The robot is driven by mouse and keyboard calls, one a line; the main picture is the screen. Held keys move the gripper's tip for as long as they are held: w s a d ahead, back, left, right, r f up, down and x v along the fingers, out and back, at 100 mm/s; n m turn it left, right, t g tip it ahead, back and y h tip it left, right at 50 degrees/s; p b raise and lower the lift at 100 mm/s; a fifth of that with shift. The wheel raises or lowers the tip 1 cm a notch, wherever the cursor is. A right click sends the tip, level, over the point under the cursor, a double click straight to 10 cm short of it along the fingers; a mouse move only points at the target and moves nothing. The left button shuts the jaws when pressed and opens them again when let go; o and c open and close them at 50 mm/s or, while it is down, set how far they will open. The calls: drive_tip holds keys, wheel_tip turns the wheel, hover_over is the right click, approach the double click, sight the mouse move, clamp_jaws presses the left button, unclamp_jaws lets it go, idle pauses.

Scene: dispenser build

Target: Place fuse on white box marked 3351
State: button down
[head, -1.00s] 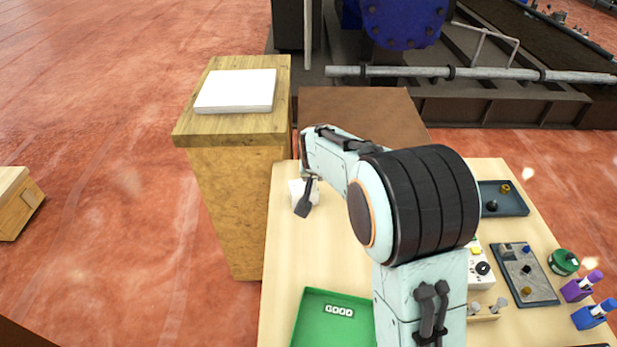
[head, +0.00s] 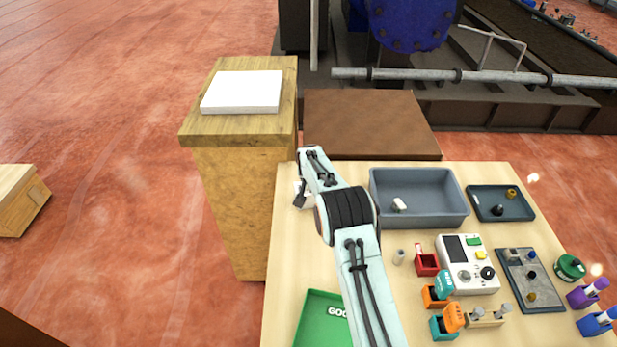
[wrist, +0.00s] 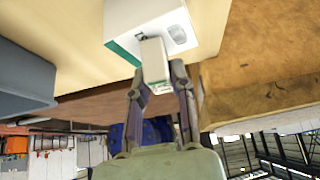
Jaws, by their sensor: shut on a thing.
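A small off-white block, apparently the fuse (wrist: 153,60), is between the two fingers of my gripper (wrist: 157,82) in the wrist view. Its far end overlaps a white box (wrist: 135,15) with a green lower edge; I cannot tell whether the two touch. The box has a grey patch on its face, and no number can be read. In the head view the white box (head: 309,201) stands at the table's left side, partly hidden by my arm. My gripper (head: 299,197) is right at it there, and the held block is not distinguishable.
A grey bin (head: 420,216) with a small white piece (head: 399,204) stands right of my arm. A wooden pedestal (head: 240,125) with a white slab (head: 243,92) rises at left. A green tray (head: 310,325) lies in front; a meter (head: 467,262) and small parts are at right.

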drive_tip(key=shift+f, duration=0.1)
drive_tip(key=shift+f, duration=0.1)
drive_tip(key=c, duration=1)
unclamp_jaws()
drive_tip(key=shift+r, duration=0.45)
drive_tip(key=v, duration=1.1)
drive_tip(key=shift+s+r, duration=0.25)
drive_tip(key=shift+s, duration=0.05)
